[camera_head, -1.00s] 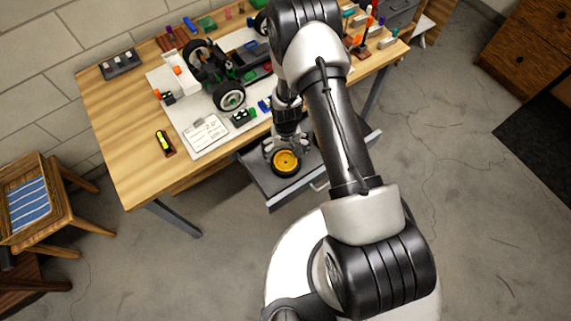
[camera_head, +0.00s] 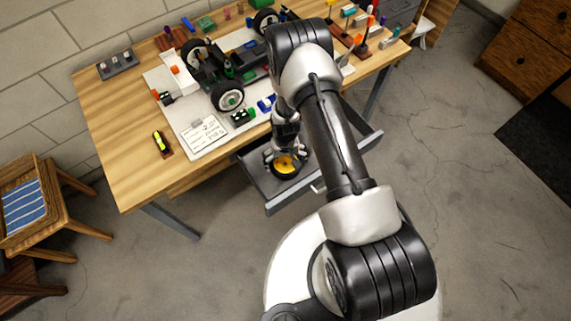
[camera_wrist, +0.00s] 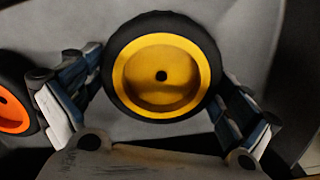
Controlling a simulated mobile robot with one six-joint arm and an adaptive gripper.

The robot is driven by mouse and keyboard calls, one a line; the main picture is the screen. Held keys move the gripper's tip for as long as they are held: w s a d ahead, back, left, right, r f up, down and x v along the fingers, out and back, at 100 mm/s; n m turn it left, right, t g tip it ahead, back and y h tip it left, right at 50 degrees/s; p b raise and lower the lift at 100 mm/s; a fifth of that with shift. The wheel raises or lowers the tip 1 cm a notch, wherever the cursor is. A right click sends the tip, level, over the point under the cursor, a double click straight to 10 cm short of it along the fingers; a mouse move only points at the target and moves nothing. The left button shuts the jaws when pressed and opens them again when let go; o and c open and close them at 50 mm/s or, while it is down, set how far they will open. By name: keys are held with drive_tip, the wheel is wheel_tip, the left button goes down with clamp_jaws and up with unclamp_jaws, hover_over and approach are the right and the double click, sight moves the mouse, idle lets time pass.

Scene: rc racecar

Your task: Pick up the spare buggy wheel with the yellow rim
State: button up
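The spare wheel with the yellow rim (camera_head: 287,167) and a black tyre lies in the open grey drawer (camera_head: 273,203) under the workbench. In the wrist view the yellow-rimmed wheel (camera_wrist: 160,78) fills the middle, its rim facing the camera. My gripper (camera_head: 284,157) is down at the wheel, partly covering it in the head view. In the wrist view my gripper (camera_wrist: 160,75) is open, one finger on each side of the tyre. The fingertips are very close to the tyre; I cannot tell whether they touch it.
A wheel with an orange rim (camera_wrist: 12,112) lies just left of my gripper's left finger. The drawer walls enclose the space around the wheels. Above, the wooden workbench (camera_head: 120,130) carries a buggy chassis (camera_head: 225,70) and small parts.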

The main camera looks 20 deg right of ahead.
drive_tip(key=c, duration=0.6)
drive_tip(key=shift+o, duration=0.2)
drive_tip(key=shift+r, duration=0.1)
